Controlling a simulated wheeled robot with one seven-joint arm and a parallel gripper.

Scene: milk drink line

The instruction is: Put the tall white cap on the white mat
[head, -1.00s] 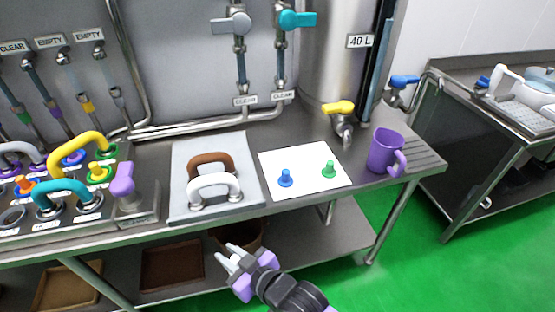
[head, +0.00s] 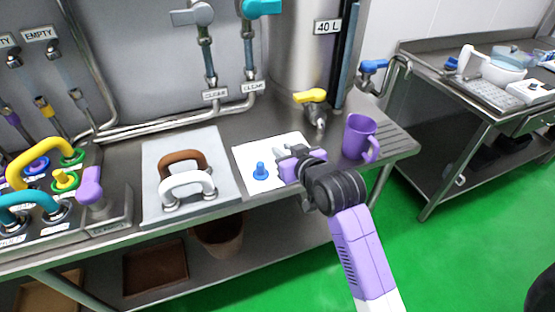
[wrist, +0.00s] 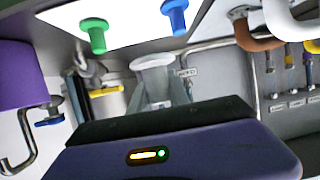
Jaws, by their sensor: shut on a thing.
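The white mat (head: 245,155) lies on the steel bench, with a short blue cap (head: 260,171) standing on it. In the wrist view, which looks upside down, the mat (wrist: 130,14) carries the blue cap (wrist: 175,16) and a green cap (wrist: 97,36). My gripper (head: 289,160) is over the right part of the mat in the head view and hides the green cap there. In the wrist view my gripper (wrist: 162,88) is shut on a white cap (wrist: 152,62) with a wide round end. Whether the cap touches the mat cannot be told.
A purple mug (head: 358,136) stands right of the mat. A grey board (head: 160,150) with a brown handle (head: 183,160) and a white handle (head: 188,186) is on the left. A yellow-handled tap (head: 311,98) is behind the mat. Pipes line the wall.

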